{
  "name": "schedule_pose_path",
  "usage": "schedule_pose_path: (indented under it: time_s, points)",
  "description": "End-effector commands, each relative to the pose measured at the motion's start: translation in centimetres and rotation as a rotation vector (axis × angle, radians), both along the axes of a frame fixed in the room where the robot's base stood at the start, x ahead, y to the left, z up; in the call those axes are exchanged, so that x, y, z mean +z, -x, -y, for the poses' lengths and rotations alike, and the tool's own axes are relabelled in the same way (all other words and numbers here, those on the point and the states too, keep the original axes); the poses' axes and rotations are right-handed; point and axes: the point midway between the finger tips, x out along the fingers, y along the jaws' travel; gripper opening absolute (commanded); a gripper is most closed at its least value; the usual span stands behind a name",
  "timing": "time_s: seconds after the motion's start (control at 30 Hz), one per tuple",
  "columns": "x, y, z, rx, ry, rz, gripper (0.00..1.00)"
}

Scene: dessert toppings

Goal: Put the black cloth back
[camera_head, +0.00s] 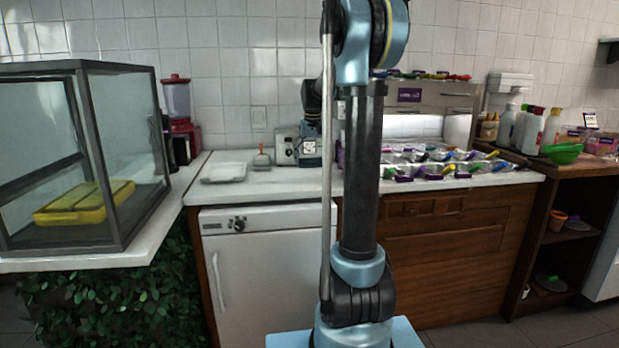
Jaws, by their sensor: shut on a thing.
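I cannot make out a black cloth anywhere in the camera_head view. My upright arm fills the middle of the picture and hides part of the counter behind it. The far part of my arm passes behind its own upright link, and I cannot make out the gripper's fingers or anything held in them.
A glass case (130,150) with a yellow container (75,205) stands left. A red blender (178,105) and white tray (224,172) are on the counter (265,185). Topping packs (450,165) crowd the right. A green bowl (563,153) is far right.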

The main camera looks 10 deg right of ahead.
Motion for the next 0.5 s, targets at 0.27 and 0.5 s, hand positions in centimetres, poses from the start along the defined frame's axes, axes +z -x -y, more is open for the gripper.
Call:
schedule_pose_path:
  time_s: [0.27,0.5]
  points:
    - [-2.5,0.0,-0.1,0.001,0.000,0.000,0.60]
    - [-5.2,0.0,-0.1,0.001,0.000,0.000,0.60]
